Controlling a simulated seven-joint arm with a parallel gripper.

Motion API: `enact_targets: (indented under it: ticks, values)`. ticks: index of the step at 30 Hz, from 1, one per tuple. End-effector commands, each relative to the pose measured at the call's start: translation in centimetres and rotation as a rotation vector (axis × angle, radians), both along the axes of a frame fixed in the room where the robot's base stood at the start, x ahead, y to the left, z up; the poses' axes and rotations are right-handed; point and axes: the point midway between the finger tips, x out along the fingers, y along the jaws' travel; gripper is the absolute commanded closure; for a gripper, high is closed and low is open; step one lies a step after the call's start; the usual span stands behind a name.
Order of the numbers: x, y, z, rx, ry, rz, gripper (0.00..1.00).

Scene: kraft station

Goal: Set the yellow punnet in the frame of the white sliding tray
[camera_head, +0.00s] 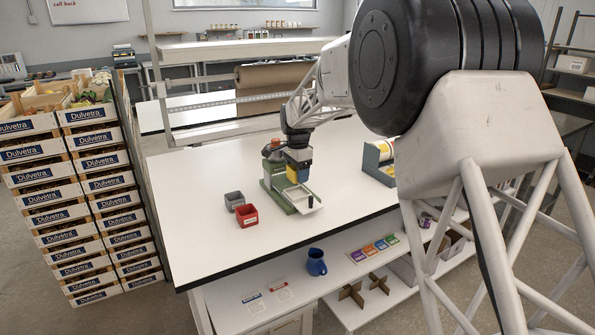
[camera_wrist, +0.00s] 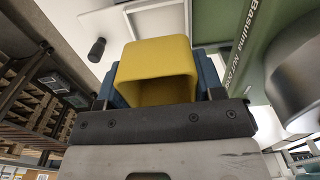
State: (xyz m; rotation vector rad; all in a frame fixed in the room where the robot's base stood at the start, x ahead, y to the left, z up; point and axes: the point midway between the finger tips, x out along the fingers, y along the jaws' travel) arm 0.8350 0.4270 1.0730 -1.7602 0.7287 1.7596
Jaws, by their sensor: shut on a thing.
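The yellow punnet (camera_wrist: 157,62) is held between the blue fingers of my gripper (camera_wrist: 160,88) in the wrist view, its open side toward the camera. In the head view the yellow punnet (camera_head: 296,173) shows as a small patch at my gripper (camera_head: 299,171), above the green machine's base. The white sliding tray (camera_head: 303,197) sticks out at the front of the green machine (camera_head: 275,175) and has a dark knob. The white tray also shows behind the punnet in the wrist view (camera_wrist: 125,22). The exact gap between punnet and tray cannot be told.
A red punnet (camera_head: 247,215) and a grey punnet (camera_head: 234,200) stand on the white table (camera_head: 200,240) left of the machine. A blue jug (camera_head: 316,262) is on the lower shelf. The table's left part is clear.

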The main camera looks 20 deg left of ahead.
Motion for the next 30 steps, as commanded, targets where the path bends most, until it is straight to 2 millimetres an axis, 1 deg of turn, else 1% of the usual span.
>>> enact_targets:
  ticks: [18,24,30]
  values:
    - [0.0,0.0,-4.0,-0.001,0.001,0.000,0.61]
    - [0.0,0.0,-4.6,-0.001,0.001,0.000,0.61]
    - [0.0,0.0,-4.8,0.000,0.000,0.000,0.61]
